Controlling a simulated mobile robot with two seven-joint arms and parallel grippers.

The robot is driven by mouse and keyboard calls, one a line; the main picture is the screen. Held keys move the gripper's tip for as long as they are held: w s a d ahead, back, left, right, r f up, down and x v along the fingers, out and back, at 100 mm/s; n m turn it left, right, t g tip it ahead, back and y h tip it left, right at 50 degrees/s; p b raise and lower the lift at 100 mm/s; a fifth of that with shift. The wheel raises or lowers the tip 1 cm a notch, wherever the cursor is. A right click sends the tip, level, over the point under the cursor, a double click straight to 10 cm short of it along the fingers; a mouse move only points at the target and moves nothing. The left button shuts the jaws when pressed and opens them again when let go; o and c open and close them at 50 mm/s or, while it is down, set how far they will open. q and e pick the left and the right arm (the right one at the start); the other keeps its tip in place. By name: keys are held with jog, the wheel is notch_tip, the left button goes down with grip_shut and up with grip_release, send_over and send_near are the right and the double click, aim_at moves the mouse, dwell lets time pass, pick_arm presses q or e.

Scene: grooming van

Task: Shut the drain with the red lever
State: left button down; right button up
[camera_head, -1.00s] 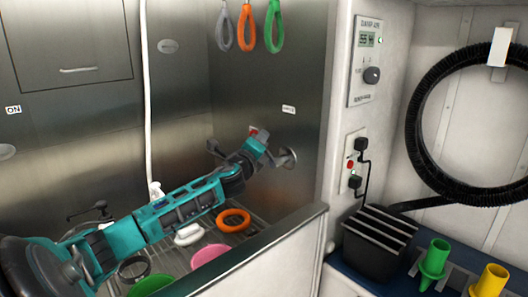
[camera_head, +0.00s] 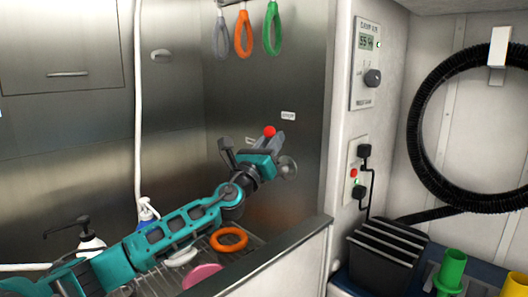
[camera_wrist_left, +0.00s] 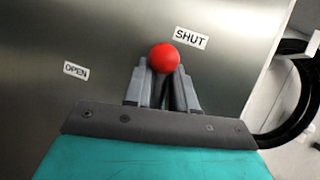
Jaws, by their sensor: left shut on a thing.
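The red lever's ball knob (camera_head: 269,131) is at the steel tub wall, and it also shows in the left wrist view (camera_wrist_left: 164,58). My left gripper (camera_head: 276,142) is shut on the lever just below the knob; its fingers hide the shaft. The SHUT label (camera_wrist_left: 191,38) is close beside the knob, to its upper right. The OPEN label (camera_wrist_left: 76,71) is farther off to the left. The drain itself is not clearly visible. My right gripper is in neither view.
A round wall fitting (camera_head: 287,168) is close to my left gripper. The tub's front wall (camera_head: 275,262) rises below it. An orange ring (camera_head: 229,239) and a pink bowl (camera_head: 203,275) lie in the tub. Loops (camera_head: 243,34) hang above.

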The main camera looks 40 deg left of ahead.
pick_arm(q)
jog(key=shift+s+d+r+m+t+h+b, duration=0.15)
jog(key=shift+d+m+h+b, duration=0.15)
jog(key=shift+m, duration=0.2)
jog(key=shift+w+d+r+m+t+h+b, duration=0.1)
jog(key=shift+d+m+h+b, duration=0.05)
jog(key=shift+m+h, duration=0.3)
jog(key=shift+s+d+r+m+t+h+b, duration=0.15)
jog(key=shift+d+m+h+b, duration=0.1)
jog(key=shift+m, duration=0.3)
jog(key=c, duration=1.2)
grip_release()
jog(key=shift+d, duration=0.1)
jog(key=shift+o, duration=0.2)
jog(key=shift+f, duration=0.15)
jog(key=shift+s+f, duration=0.15)
jog(key=shift+f, duration=0.05)
jog(key=b+v, duration=0.1)
jog(key=v, duration=0.6)
jog(key=shift+b, duration=0.35)
